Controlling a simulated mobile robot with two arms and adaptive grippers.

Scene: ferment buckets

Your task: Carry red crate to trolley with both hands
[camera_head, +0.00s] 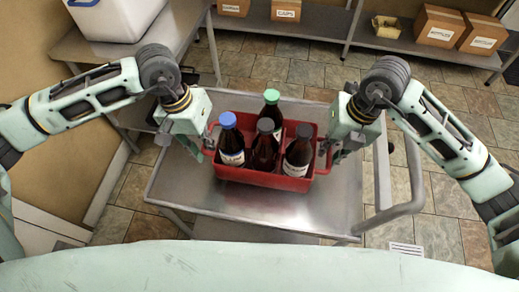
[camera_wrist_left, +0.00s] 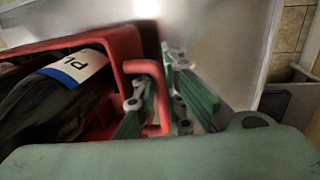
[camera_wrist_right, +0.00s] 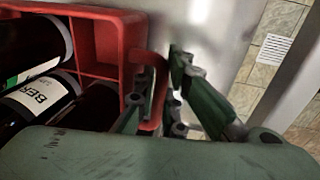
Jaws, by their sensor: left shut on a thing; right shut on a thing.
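The red crate (camera_head: 262,180) is over the metal top of the trolley (camera_head: 335,205) in the head view, looking about level. I cannot tell whether it touches the top. It holds several dark bottles, one with a blue cap (camera_head: 228,120) and one with a green cap (camera_head: 271,96). My left gripper (camera_head: 208,150) is shut on the crate's left handle (camera_wrist_left: 160,104). My right gripper (camera_head: 328,157) is shut on its right handle (camera_wrist_right: 158,92). Both wrist views show the green fingers on either side of a red handle bar.
The trolley's push bar (camera_head: 417,180) is at the right. A metal table (camera_head: 180,32) with a white container (camera_head: 115,15) stands at the back left. A low shelf (camera_head: 322,22) with cardboard boxes (camera_head: 440,27) runs along the back. Bare trolley top shows around the crate.

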